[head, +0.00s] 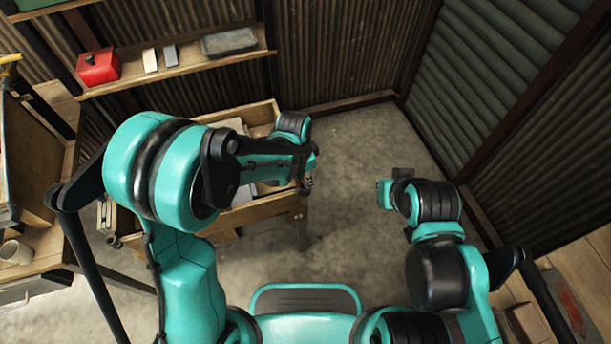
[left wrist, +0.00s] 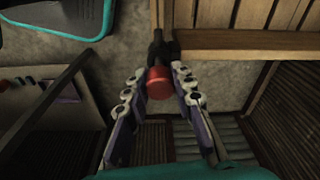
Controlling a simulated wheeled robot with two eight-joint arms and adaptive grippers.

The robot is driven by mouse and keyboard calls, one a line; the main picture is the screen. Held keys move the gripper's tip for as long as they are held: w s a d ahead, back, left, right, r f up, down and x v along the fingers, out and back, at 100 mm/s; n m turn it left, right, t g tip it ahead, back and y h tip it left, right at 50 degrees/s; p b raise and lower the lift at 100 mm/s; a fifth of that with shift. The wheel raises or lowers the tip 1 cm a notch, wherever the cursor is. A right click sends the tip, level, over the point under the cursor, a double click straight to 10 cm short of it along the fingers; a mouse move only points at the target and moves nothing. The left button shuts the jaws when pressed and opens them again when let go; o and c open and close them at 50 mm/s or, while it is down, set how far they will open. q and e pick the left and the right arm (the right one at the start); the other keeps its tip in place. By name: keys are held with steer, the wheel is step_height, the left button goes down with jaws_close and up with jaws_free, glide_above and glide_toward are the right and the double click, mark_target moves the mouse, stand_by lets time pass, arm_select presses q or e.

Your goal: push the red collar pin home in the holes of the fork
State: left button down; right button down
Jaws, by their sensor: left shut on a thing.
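In the left wrist view the red collar pin (left wrist: 159,83) shows as a short red cylinder between the fingertips of my left gripper (left wrist: 158,84), which is shut on it. The black fork (left wrist: 162,49) is directly beyond the pin, at the edge of the wooden bench. The red end is in line with the fork and looks close against it; how deep the pin sits in the holes is hidden. In the head view my left gripper (head: 308,182) is at the bench's right end, with pin and fork too small to make out. My right arm's end is over open floor, its fingers not distinguishable.
The wooden bench (head: 262,211) with raised sides stands under my left arm. A shelf (head: 180,70) at the back holds a red box (head: 97,67) and a grey tray (head: 229,42). A workbench with a cup (head: 16,252) is at left. The concrete floor at centre is clear.

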arm_select(q)
steer(key=shift+f+b, duration=1.1)
steer(key=shift+b, duration=0.1)
stand_by(3.3)
steer(key=c, duration=1.3)
jaws_free()
steer(key=shift+o, duration=0.5)
step_height(320, 180, up, 12)
steer(key=a, duration=0.1)
steer(key=shift+s+a, duration=0.15)
steer(key=shift+s, duration=0.25)
